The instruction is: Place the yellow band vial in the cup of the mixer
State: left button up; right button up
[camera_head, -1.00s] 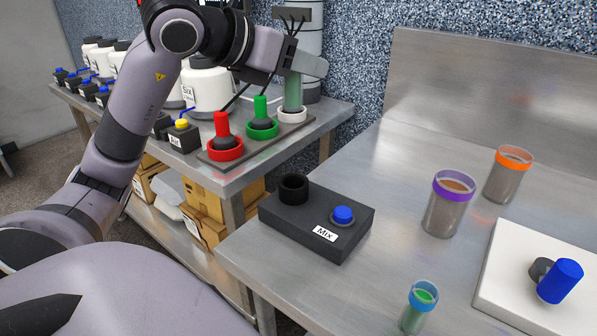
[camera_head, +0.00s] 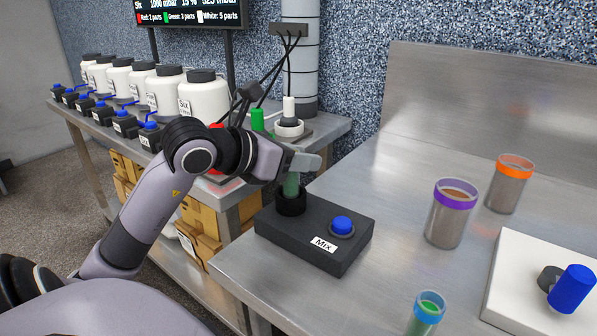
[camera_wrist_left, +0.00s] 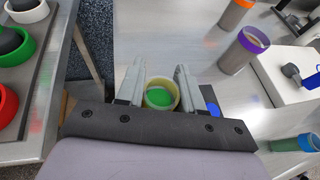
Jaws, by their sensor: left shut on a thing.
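The vial with green contents (camera_head: 291,186) is gripped by my left gripper (camera_head: 303,161), above the dark cup (camera_head: 291,205) of the mixer (camera_head: 318,238). The vial is roughly upright and its lower end overlaps the cup's opening; how deep it sits inside cannot be told. In the left wrist view the vial's yellow rim (camera_wrist_left: 161,93) and green contents show between the two fingers. The cup is hidden there. The mixer has a blue button (camera_head: 342,225) and a "Mix" label.
A purple-band vial (camera_head: 451,213), an orange-band vial (camera_head: 510,184) and a blue-band vial (camera_head: 426,315) stand on the metal table. A white block (camera_head: 510,300) with a blue-capped part is at right. Coloured dispensers and white bottles (camera_head: 203,97) stand on the left bench.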

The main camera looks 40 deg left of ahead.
pick_arm(q)
jog(key=shift+f, duration=1.3)
jog(key=shift+f+b, duration=0.2)
jog(key=shift+b, duration=0.2)
jog(key=o, duration=1)
jog(key=shift+r, duration=0.1)
